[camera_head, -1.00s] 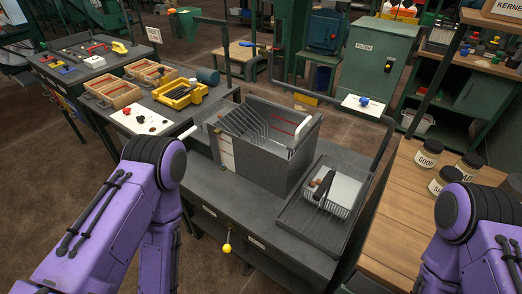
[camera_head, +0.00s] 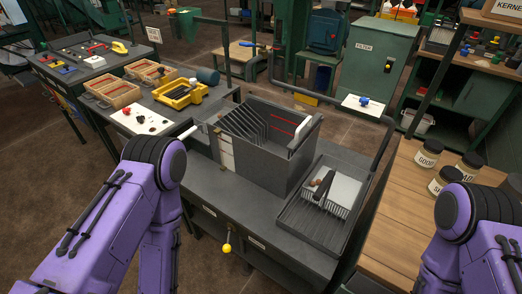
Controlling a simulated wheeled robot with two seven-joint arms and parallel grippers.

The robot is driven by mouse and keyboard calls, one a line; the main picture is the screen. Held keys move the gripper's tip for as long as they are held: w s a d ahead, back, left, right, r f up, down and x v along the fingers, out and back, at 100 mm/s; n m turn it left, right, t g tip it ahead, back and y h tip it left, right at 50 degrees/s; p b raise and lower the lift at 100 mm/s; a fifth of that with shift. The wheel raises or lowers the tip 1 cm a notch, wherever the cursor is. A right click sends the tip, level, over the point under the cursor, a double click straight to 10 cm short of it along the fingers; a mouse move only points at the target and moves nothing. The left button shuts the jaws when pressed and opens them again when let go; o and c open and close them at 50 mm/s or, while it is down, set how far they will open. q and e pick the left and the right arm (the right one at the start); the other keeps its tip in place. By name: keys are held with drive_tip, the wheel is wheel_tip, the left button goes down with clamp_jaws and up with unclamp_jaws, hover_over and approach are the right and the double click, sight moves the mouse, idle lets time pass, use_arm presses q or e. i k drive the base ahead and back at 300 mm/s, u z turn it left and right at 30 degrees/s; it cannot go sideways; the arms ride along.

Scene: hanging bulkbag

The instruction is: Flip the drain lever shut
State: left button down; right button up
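A lever with a yellow ball knob (camera_head: 227,248) hangs at the front edge of the dark grey bench (camera_head: 225,197); I cannot tell for sure that it is the drain lever. A grey tank (camera_head: 264,163) with upright plates inside stands on the bench. A pale handle (camera_head: 187,132) sticks out at the tank's left side. My purple arms come in at the lower left and lower right. Both my grippers are out of the picture, so I cannot see whether they are open or shut.
A dark tray (camera_head: 318,222) with a white rack stands right of the tank. Yellow (camera_head: 180,93) and wooden bins sit at the back left. A wooden table (camera_head: 400,220) with several labelled jars is at the right. Open floor shows behind the bench.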

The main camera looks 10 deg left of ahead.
sight(227, 247)
drive_tip(key=u, duration=0.45)
drive_tip(key=k, duration=0.15)
drive_tip(key=u, duration=0.65)
drive_tip(key=i, duration=0.2)
drive_tip(key=z, duration=0.35)
